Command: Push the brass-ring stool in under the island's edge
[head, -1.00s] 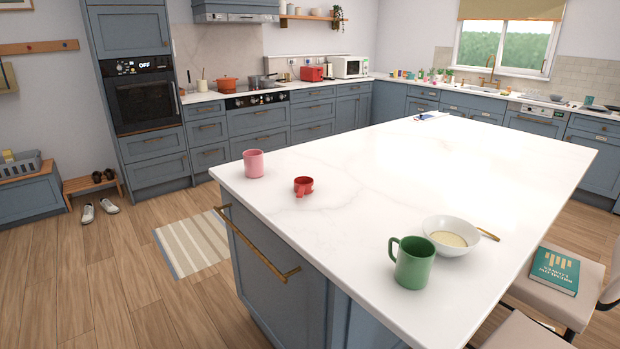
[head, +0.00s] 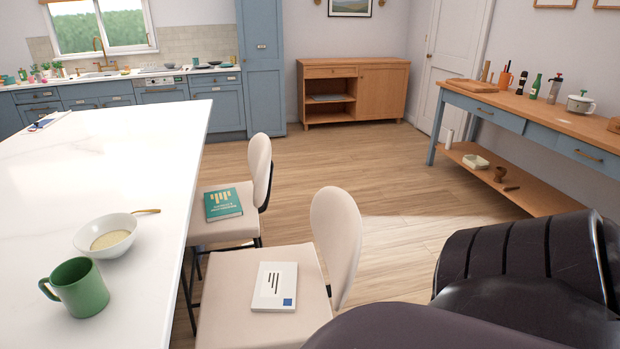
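Two cream stools stand along the right side of the white-topped island (head: 140,165). The farther stool (head: 222,229) has a teal book (head: 222,204) on its seat. The nearer stool (head: 225,282) has a white book or booklet (head: 275,286) on its seat. Both have rounded backrests on the side away from the island, and their seats are beside its edge. No brass ring shows on either stool; their lower legs are mostly hidden or out of frame. Neither of my grippers is in view; a dark part of my arm fills the lower right.
A green mug (head: 80,290) and a white bowl (head: 106,236) stand near the island's right edge. A blue-framed side table (head: 520,120) stands along the right wall, and a wooden cabinet (head: 382,95) at the back. The wooden floor (head: 390,185) between is clear.

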